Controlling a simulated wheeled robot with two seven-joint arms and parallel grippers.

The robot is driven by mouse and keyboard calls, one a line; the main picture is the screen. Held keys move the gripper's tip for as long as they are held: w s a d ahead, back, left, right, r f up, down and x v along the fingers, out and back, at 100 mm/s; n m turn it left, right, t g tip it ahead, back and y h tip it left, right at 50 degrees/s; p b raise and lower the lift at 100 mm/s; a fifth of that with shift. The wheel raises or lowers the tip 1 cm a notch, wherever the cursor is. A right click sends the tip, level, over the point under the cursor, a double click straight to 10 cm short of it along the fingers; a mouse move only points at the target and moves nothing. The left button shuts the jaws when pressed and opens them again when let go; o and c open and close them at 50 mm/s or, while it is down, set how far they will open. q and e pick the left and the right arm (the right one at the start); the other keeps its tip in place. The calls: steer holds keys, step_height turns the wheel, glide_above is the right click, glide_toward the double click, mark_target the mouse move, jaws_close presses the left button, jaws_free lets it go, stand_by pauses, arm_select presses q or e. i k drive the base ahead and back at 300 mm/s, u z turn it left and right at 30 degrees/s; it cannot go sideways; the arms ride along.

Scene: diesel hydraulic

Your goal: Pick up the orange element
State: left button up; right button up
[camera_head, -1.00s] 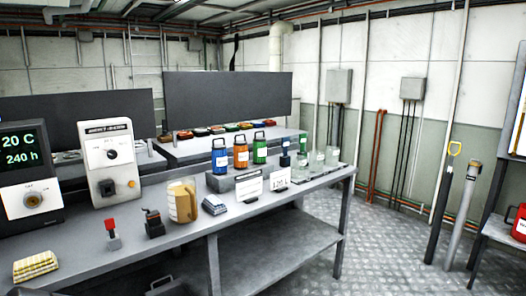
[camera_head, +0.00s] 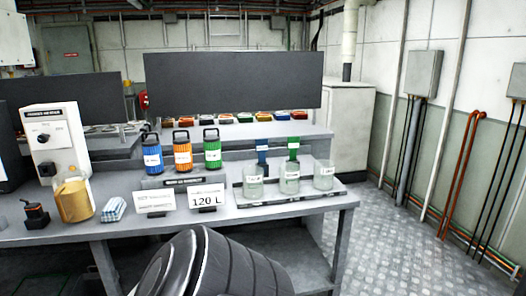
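The orange element (camera_head: 182,152) is a ribbed orange canister with a dark top handle and a white label. It stands upright on a low dark stand (camera_head: 186,181) on the grey workbench. A blue canister (camera_head: 152,154) stands to its left and a green one (camera_head: 212,150) to its right, with small gaps between. A dark rounded, ribbed part, which seems to be mine, rises at the bottom centre in front of the bench. Neither of my grippers can be made out in the view.
Glass beakers (camera_head: 289,178) stand on a tray right of the canisters. Two white signs (camera_head: 206,197) stand in front of them. Open floor (camera_head: 400,235) is at the right.

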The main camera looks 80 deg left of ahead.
mark_target(182, 149)
steer(key=i, duration=0.5)
steer(key=u, duration=3.75)
